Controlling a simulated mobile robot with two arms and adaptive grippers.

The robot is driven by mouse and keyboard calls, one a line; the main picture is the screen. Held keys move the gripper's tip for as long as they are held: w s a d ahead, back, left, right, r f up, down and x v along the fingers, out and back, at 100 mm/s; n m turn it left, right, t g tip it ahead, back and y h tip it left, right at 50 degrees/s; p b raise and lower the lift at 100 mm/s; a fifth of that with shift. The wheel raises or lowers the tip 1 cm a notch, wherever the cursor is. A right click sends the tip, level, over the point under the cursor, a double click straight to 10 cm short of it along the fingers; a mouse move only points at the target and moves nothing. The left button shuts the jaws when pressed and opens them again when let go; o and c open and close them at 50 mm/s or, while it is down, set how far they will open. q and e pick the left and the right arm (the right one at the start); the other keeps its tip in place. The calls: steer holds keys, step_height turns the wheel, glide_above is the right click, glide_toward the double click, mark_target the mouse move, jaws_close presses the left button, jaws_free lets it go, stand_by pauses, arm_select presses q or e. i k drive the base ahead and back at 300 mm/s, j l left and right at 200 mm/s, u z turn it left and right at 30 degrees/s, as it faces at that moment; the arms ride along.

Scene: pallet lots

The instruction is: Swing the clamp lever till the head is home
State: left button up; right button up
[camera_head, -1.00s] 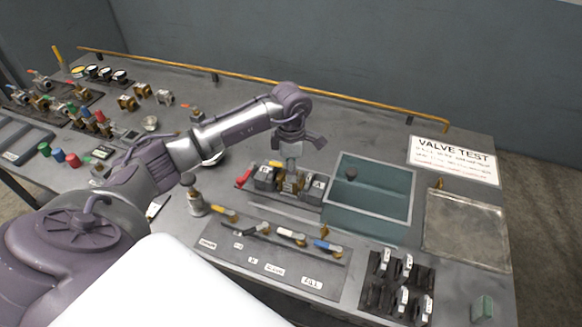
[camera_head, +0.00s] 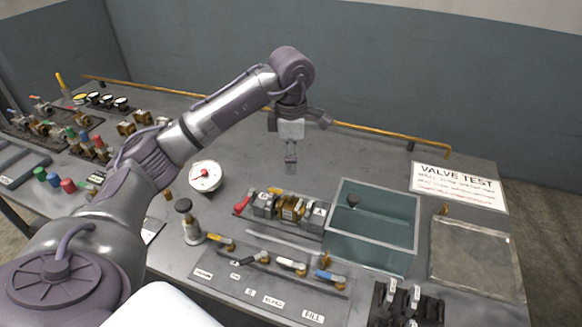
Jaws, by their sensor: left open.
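The clamp fixture (camera_head: 264,206) stands on the bench just left of the teal tank, with a brass valve (camera_head: 287,208) between its dark blocks. A red lever handle (camera_head: 243,203) sticks out at the fixture's left end. I cannot tell at this size whether the clamp head touches the valve. My left gripper (camera_head: 291,165) hangs above and behind the fixture, pointing down, open and empty, clear of the lever. My right gripper is not in view.
A teal tank (camera_head: 416,225) stands right of the fixture. A row of coloured-handled valves (camera_head: 290,263) lies in front. A white dial gauge (camera_head: 205,176) and a dark-knobbed post (camera_head: 192,230) stand left. A yellow rail (camera_head: 390,135) runs along the back edge.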

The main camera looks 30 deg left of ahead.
mark_target(238, 209)
steer(key=u, duration=1.4)
